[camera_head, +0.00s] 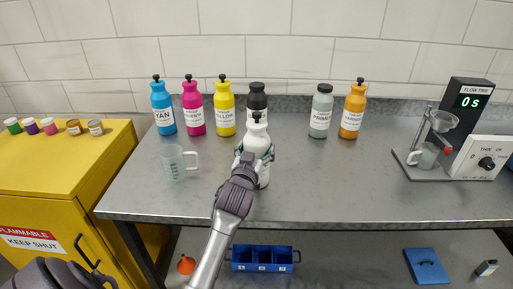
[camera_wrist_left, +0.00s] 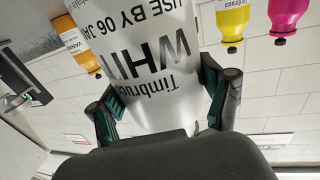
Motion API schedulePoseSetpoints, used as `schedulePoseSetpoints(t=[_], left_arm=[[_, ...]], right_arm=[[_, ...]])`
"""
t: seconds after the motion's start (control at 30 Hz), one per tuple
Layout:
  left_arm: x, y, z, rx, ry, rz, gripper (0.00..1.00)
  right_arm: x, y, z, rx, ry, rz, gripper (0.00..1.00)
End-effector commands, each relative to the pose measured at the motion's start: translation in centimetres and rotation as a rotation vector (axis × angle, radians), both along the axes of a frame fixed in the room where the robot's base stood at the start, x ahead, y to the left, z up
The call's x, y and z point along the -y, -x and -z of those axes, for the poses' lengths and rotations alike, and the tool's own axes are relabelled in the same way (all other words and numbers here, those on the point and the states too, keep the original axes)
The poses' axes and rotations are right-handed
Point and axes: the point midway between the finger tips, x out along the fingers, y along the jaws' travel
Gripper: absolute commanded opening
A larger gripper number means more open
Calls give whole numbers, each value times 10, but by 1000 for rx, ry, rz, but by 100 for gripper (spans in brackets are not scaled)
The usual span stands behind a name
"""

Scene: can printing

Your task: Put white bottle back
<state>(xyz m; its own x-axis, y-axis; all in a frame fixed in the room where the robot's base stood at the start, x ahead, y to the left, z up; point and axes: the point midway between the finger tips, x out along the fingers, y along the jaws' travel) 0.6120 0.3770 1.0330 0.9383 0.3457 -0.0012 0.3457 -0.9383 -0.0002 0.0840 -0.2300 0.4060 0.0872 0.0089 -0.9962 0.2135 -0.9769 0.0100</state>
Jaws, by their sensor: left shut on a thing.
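The white bottle (camera_head: 263,143) stands upright, or is held upright, over the grey table in front of the black bottle. My left gripper (camera_head: 254,155) is shut around its body from the front left. In the left wrist view the white bottle (camera_wrist_left: 150,65) fills the middle, its "WHITE" label upside down, between the fingers of my left gripper (camera_wrist_left: 163,105). I cannot tell whether its base touches the table. A back row holds cyan (camera_head: 163,110), magenta (camera_head: 193,110), yellow (camera_head: 225,108), black (camera_head: 257,98), primer (camera_head: 321,112) and varnish (camera_head: 353,110) bottles.
A gap (camera_head: 288,122) lies in the row between the black and primer bottles. A clear measuring jug (camera_head: 174,163) stands left of the gripper. A flow-time device (camera_head: 466,135) with a cup stands at the right. The table's middle right is clear.

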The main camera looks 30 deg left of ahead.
Motion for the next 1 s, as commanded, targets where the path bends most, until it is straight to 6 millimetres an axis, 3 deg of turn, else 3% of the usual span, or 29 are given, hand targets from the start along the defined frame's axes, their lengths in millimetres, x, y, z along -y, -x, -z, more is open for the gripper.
schedulePoseSetpoints(t=[0.23, 0.27, 0.4, 0.77, 1.0], left_arm=[[0, 0, -1, 9, -2, 0, 9], [0, 0, 3, 0, 1, 0, 80], [0, 0, 2, 0, 1, 0, 100], [0, 0, -2, 0, 0, 0, 100], [12, 33, 1, -1, 1, 0, 100]], right_arm=[[6, -2, 1, 2, 7, 0, 40], [6, -2, 2, 3, 8, 0, 40], [7, -2, 1, 4, 8, 1, 40], [7, -3, -1, 4, 8, 2, 40], [7, -3, 6, 4, 8, 1, 40]])
